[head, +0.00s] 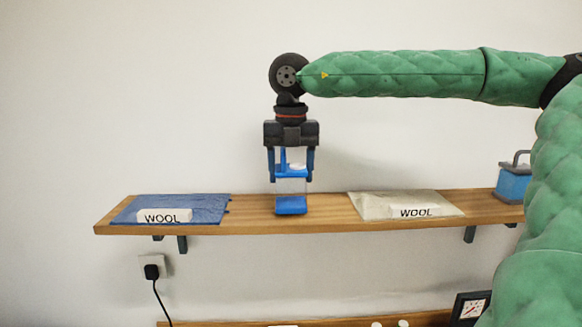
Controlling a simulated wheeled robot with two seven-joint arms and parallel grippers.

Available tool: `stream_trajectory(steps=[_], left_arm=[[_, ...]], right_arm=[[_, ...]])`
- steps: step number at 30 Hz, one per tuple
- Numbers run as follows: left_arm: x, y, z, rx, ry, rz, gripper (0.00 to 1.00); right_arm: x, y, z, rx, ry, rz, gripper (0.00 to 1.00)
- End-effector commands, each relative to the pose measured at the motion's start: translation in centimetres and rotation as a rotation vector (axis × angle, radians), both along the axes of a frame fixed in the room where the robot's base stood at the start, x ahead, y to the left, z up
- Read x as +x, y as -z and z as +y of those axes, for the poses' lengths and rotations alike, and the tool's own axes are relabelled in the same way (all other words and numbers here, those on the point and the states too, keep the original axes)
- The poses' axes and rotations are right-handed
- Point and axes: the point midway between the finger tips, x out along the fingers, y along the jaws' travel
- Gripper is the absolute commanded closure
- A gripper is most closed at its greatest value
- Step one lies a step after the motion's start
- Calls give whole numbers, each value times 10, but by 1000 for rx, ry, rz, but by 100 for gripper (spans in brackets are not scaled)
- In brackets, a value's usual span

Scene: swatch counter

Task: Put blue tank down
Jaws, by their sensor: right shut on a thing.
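My right gripper (291,180) points straight down over the middle of the wooden shelf (265,226). It is shut on the blue tank (290,205), which has a blue base, a clear middle and a blue top with a white cap. The tank is upright, between the two fingers at its upper part. Its base is at the shelf top, between the two fabric swatches; I cannot tell whether it touches the wood. My left gripper is not in view.
A blue swatch (185,204) with a WOOL label lies left on the shelf. A cream swatch (375,205) with a WOOL label lies right. A blue box with a grey handle (513,184) stands at the right end, partly behind my arm. Bare wood surrounds the tank.

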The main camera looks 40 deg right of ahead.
Motion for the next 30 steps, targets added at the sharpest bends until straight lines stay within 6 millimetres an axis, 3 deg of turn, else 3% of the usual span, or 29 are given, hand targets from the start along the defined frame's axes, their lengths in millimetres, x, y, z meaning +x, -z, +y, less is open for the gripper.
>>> stream_trajectory(steps=[6,20,21,23,24,30], left_arm=[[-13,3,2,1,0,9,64],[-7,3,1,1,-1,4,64],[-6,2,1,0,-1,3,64],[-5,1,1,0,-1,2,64],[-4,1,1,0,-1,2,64],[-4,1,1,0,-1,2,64]], right_arm=[[0,8,0,-1,0,-2,70],[0,11,0,0,0,-1,70],[0,11,0,0,0,-1,34],[0,11,0,0,0,-1,23],[0,11,0,0,0,-1,18],[0,11,0,0,0,-1,18]])
